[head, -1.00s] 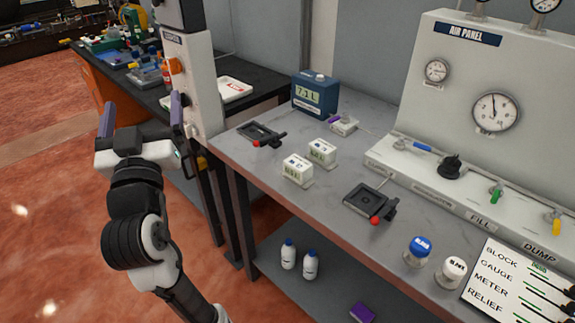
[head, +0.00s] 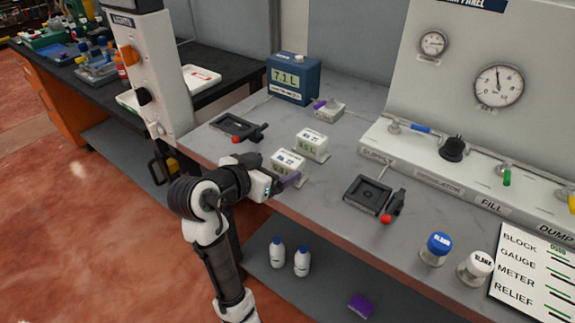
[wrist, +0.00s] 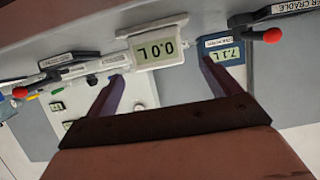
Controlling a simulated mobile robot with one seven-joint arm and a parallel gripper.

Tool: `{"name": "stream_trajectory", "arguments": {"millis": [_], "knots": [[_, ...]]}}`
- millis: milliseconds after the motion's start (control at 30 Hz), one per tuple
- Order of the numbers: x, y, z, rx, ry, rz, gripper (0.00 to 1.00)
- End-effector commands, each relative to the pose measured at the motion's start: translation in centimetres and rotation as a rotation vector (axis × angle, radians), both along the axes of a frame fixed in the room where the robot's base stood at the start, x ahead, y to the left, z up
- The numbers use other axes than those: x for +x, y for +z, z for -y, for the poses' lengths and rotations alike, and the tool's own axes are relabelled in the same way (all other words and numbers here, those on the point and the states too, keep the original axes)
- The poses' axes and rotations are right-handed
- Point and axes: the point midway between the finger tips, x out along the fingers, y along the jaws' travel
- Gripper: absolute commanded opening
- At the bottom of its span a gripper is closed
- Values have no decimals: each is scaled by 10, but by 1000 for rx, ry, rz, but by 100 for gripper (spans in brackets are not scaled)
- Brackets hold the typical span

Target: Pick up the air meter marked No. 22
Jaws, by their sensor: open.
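Two small white display boxes stand on the grey bench, a nearer one (head: 288,160) and a farther one (head: 311,144). A larger blue meter (head: 293,79) reading 7.1 L stands behind them. I cannot read a No. 22 marking on any of these. My gripper (head: 286,182) is at the bench's front edge, close to the nearer white box and partly overlapping it in the head view. In the wrist view, my gripper (wrist: 163,76) has its purple fingers spread, with nothing held. Beyond them are a white box (wrist: 160,52) reading 0.0 L and the blue meter (wrist: 218,46).
Black cradles with red knobs lie left (head: 236,127) and right (head: 367,195) of the white boxes. Blue-capped (head: 438,246) and white-capped (head: 475,266) jars stand at right. The air panel (head: 440,130) lines the back.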

Motion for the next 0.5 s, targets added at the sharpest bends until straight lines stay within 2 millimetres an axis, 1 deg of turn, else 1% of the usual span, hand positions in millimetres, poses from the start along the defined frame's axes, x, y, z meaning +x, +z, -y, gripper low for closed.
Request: {"name": "stream_trajectory", "arguments": {"millis": [33,100,300,367,500], "knots": [[7,-3,6,-3,-3,-4,89],[14,-6,10,-2,-1,-2,89],[24,-11,18,-1,0,-1,89],[29,-11,22,-1,-1,-1,89],[45,-17,37,-2,-1,-2,89]]}}
